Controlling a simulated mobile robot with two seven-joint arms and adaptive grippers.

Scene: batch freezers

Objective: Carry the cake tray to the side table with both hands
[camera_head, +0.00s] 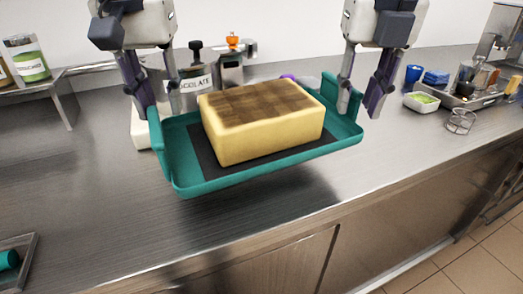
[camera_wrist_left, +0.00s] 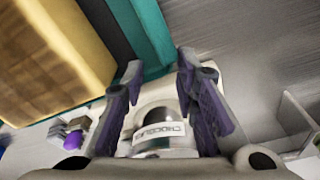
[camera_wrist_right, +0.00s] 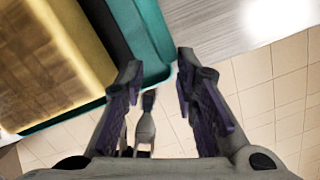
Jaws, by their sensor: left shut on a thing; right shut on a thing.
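The teal cake tray (camera_head: 270,175) is held above the steel counter in the head view, tilted a little in the picture. A yellow block cake with a brown top (camera_head: 268,120) sits on a dark mat on it. My left gripper (camera_head: 160,112) is shut on the tray's left raised end. My right gripper (camera_head: 357,108) is shut on its right raised end. The tray edge also shows between the fingers in the left wrist view (camera_wrist_left: 150,45) and near those in the right wrist view (camera_wrist_right: 150,40). I see no table that is clearly the side table.
A shelf with jars (camera_head: 32,60) is at the left. Blue cups (camera_head: 412,77), a white tub (camera_head: 421,101) and a wire stand (camera_head: 460,121) are at the right.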

